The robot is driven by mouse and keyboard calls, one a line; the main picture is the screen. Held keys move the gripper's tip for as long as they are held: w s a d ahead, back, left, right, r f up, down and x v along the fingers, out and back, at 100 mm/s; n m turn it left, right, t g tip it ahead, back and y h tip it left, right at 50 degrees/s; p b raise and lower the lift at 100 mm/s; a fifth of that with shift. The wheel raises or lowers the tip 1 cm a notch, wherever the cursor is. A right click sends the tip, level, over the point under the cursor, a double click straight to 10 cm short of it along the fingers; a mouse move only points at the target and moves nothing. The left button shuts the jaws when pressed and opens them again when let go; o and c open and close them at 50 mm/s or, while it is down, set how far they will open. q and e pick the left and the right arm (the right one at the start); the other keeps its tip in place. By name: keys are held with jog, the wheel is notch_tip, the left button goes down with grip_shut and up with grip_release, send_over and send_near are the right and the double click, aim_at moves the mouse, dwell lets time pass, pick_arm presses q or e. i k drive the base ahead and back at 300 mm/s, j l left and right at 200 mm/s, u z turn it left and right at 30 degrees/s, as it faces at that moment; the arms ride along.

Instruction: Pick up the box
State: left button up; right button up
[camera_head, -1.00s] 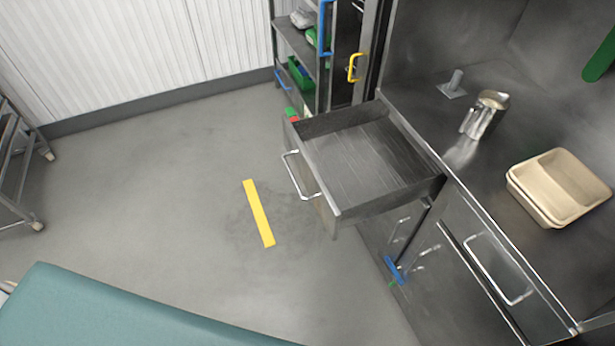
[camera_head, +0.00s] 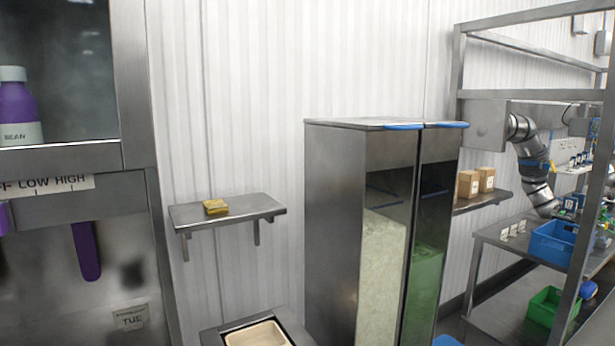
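It is unclear which box the task means. A beige open container (camera_head: 258,334) shows at the bottom edge, sitting in a dark metal frame or surface, its lower part cut off. Two small brown cardboard boxes (camera_head: 468,186) stand side by side on a metal wall shelf behind the tall cabinet. Neither of my grippers shows in the view.
A small wall shelf (camera_head: 238,212) holds a yellow item (camera_head: 215,207). A purple bottle (camera_head: 18,108) stands at left. Blue (camera_head: 556,242) and green (camera_head: 545,308) bins are at right.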

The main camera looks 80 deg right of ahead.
aim_at(487, 176)
jog(key=z, duration=3.6)
